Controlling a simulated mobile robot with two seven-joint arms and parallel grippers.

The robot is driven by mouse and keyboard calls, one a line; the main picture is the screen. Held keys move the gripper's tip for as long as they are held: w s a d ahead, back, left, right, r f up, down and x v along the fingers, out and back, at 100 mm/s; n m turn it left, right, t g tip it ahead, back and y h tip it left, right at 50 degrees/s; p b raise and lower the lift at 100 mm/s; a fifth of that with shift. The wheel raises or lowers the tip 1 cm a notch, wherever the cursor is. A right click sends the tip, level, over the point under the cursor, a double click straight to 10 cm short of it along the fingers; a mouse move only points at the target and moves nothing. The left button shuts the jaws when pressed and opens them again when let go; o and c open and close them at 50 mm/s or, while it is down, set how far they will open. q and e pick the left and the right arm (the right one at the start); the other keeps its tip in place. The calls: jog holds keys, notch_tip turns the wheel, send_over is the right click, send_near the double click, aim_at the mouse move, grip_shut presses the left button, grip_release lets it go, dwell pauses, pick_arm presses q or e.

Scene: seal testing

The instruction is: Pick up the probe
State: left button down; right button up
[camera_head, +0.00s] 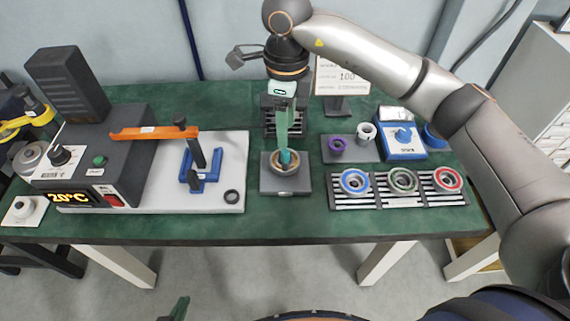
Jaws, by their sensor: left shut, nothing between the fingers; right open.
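A teal upright piece, which appears to be the probe (289,157), stands in a tan ring on a dark grey square block (270,186) at the table's middle. My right gripper (288,146) points straight down over it, its green fingers open with their tips at the piece's upper part. From this angle I cannot tell whether the fingers touch it. The fingers hide part of the piece and what is behind. My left gripper (180,306) shows only as a green fingertip at the bottom edge, in front of the table, shut and empty.
A rack with blue, green and red rings (402,181) lies right of the block. Behind it are purple and white cups (366,131) and a blue device (403,147).

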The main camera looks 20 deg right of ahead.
aim_at(285, 151)
jog(key=f, duration=0.6)
jog(key=f+p, duration=0.1)
jog(key=f, duration=0.2)
jog(key=shift+w+f, duration=0.1)
jog(key=shift+w, duration=0.2)
jog(key=shift+c, duration=0.2)
grip_shut()
